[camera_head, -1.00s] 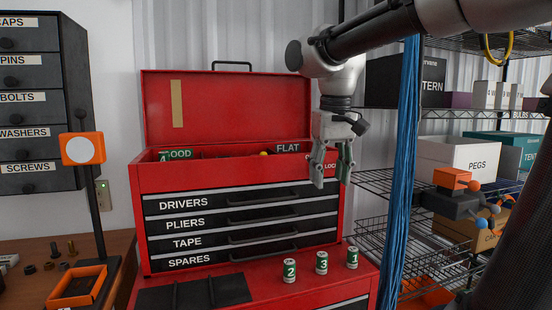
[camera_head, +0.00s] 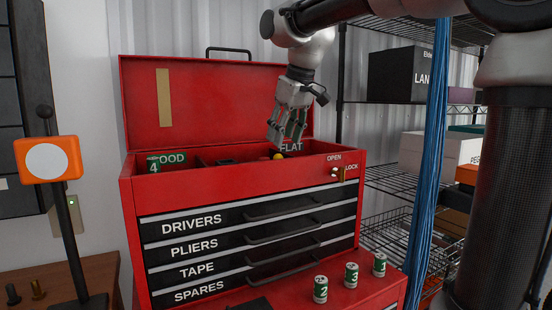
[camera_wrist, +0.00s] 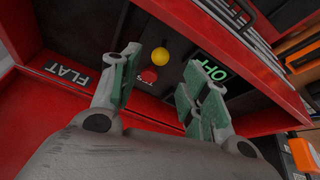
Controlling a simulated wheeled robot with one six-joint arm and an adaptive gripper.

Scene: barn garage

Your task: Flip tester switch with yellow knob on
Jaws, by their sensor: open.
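The yellow knob (camera_head: 278,156) shows inside the open red toolbox's top tray, close to the FLAT label. In the wrist view the yellow knob (camera_wrist: 160,56) stands on a dark panel, the tester (camera_wrist: 136,58), beside a red part (camera_wrist: 149,76) and a lit green display (camera_wrist: 206,70) that appears to read OFF. A finger partly covers the display. My gripper (camera_head: 285,138) is open and empty, above the tray just over the knob. In the wrist view my gripper (camera_wrist: 156,72) has its green-padded fingers apart, with the knob showing between them.
The toolbox lid (camera_head: 225,105) stands raised behind my gripper. Several numbered cans (camera_head: 351,275) stand below. Blue cables (camera_head: 432,150) hang to the right.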

